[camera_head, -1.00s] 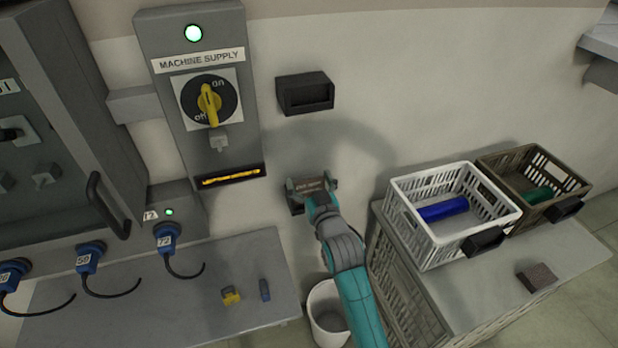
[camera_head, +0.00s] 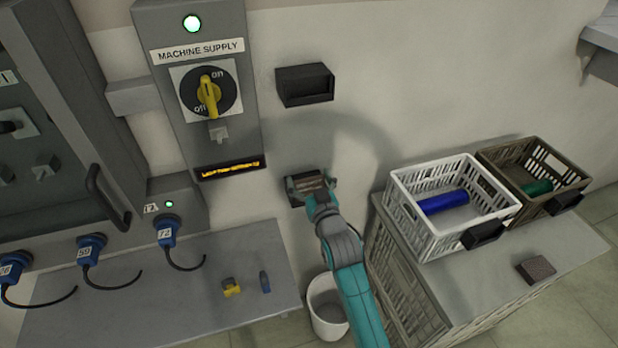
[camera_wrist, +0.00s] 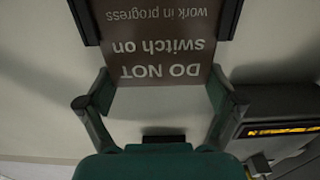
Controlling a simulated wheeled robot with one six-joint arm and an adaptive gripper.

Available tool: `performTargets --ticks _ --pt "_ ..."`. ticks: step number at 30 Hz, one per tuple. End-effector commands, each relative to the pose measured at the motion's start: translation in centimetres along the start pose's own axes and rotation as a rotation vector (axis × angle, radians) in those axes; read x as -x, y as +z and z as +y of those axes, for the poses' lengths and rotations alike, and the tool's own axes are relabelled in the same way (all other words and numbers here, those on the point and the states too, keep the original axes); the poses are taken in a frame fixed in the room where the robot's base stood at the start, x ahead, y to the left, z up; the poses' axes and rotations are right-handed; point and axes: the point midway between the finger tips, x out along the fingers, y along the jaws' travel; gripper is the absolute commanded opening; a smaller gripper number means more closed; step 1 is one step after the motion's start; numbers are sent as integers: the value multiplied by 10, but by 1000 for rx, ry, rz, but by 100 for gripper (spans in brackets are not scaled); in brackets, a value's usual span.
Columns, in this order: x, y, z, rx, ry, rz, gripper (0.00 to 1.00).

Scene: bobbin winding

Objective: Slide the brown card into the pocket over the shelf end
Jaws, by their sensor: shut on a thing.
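The brown card (camera_wrist: 165,14) has pale lettering reading "DO NOT switch on, work in progress", upside down in the wrist view. My gripper (camera_wrist: 158,72) is shut on it, with a finger at each side edge. A dark block low in the wrist view (camera_wrist: 163,136) looks like this pocket, partly hidden by my gripper.
The machine supply box (camera_head: 200,130) with its lit display (camera_head: 230,168) is left of my gripper. Below are a grey shelf (camera_head: 190,305) and a white bin (camera_head: 328,318). A white crate (camera_head: 405,205) and a brown crate (camera_head: 500,157) stand right.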

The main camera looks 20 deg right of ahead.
Motion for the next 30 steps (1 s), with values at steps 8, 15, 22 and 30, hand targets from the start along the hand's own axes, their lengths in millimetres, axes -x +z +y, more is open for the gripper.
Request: performTargets --ticks 8,15,22,30 --pt "0 2 0 0 0 0 68" --pt "0 8 0 0 0 0 68" --pt "0 8 0 0 0 0 68" --pt "0 8 0 0 0 0 100"
